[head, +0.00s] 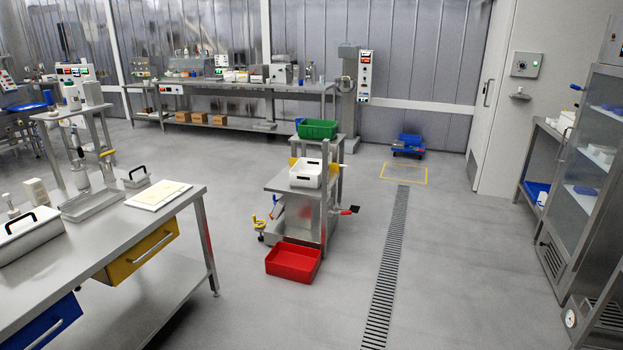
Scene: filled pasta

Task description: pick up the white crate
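The white crate (297,178) is a small open box with dark slots in its sides. It sits on the lower front shelf of a grey steel cart (276,184) in the middle of the room. A green crate (318,129) stands on the cart's higher rear level, behind the white one. A red crate (293,262) rests on the floor at the front of the cart. My gripper does not show in the head view.
A steel table (125,222) with trays and a yellow drawer (138,250) fills the left. A floor drain (388,275) runs right of the cart. Glass-door cabinet (590,185) stands far right. Floor between drain and cabinet is clear.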

